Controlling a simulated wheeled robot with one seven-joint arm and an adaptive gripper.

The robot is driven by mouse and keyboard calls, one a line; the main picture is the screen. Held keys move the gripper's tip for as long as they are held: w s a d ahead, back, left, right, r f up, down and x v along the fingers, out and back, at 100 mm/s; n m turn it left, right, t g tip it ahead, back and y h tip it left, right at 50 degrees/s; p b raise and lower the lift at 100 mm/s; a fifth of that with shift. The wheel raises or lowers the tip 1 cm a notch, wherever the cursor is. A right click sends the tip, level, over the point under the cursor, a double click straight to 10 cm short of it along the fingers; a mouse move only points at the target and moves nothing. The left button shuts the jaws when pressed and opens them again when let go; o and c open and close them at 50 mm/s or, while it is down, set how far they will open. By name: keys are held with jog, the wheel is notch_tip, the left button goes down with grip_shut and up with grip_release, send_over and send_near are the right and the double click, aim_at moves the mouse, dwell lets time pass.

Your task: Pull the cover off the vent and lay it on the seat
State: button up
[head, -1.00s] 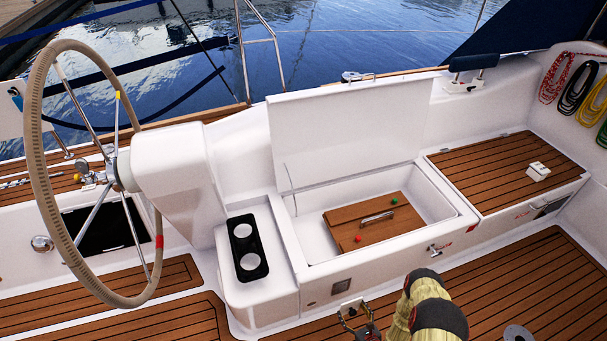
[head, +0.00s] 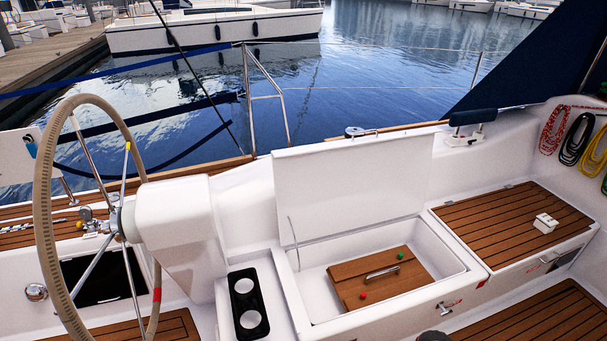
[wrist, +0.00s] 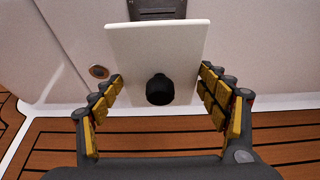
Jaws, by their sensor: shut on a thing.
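The cover (wrist: 157,50) is a white, roughly square plate with a black round knob (wrist: 160,90), seen in the wrist view. My gripper (wrist: 161,78) has its yellow-padded fingers on either side of the cover's lower part and is shut on it. The vent (wrist: 158,9) shows as a dark grey panel in the white wall above the cover; its lower part is hidden behind the cover. The slatted wooden seat (head: 480,225) is at the right in the head view, beyond the open locker. The head view shows only a sliver of my arm at the bottom edge.
The steering wheel (head: 50,200) stands left. Coiled ropes (head: 575,140) hang right.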

jog(key=s+d, duration=0.2)
jog(key=s, duration=0.4)
jog(key=w+a, duration=0.2)
jog(key=w, duration=0.5)
jog(key=w+a, duration=0.2)
jog(key=w, duration=0.5)
jog(key=shift+w+a, duration=0.25)
jog(key=shift+a, duration=0.15)
